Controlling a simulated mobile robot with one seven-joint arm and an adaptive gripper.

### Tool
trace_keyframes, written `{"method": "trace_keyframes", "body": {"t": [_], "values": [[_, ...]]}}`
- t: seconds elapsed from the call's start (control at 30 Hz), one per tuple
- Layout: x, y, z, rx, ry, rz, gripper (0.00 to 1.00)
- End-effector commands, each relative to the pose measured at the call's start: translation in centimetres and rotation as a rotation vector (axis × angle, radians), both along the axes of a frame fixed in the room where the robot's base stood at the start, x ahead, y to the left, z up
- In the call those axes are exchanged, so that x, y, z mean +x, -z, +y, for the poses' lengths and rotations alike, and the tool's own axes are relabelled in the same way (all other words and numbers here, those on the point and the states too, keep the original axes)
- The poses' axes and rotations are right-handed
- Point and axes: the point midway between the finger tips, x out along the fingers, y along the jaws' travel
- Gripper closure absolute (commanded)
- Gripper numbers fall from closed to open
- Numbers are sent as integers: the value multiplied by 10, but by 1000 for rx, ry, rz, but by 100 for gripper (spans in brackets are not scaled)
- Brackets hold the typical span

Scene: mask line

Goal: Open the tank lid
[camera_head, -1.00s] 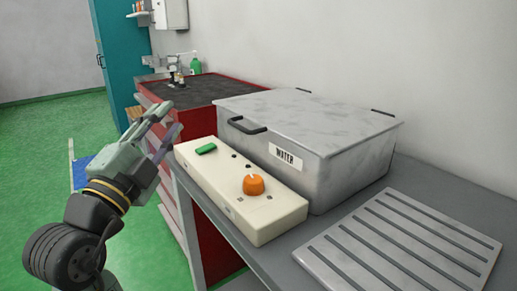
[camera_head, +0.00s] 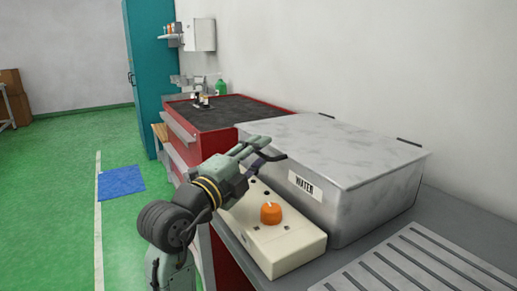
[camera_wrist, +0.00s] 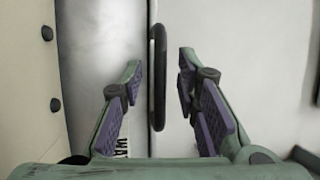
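The metal tank (camera_head: 370,207) with the label "WATER" stands on the bench, and its grey lid (camera_head: 335,148) is shut. The black lid handle (camera_head: 271,156) juts from the lid's front edge, partly hidden by my gripper (camera_head: 262,149) in the head view. In the wrist view my gripper (camera_wrist: 158,80) is open, with its purple-padded fingers apart. The handle (camera_wrist: 158,78) runs upright in the picture between the two fingers, and neither finger is seen touching it. The lid (camera_wrist: 240,40) fills the right side there.
A cream control box (camera_head: 285,245) with an orange knob (camera_head: 270,212) sits in front of the tank. A slotted metal plate (camera_head: 420,265) lies at the right. A red cabinet (camera_head: 215,143) with a dark top stands behind.

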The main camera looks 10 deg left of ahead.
Motion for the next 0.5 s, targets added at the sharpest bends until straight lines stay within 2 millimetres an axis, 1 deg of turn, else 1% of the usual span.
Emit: {"method": "trace_keyframes", "body": {"t": [0.3,0.5], "values": [[3,0,-1,1,0,-1,71],[2,0,-1,1,0,-1,84]]}}
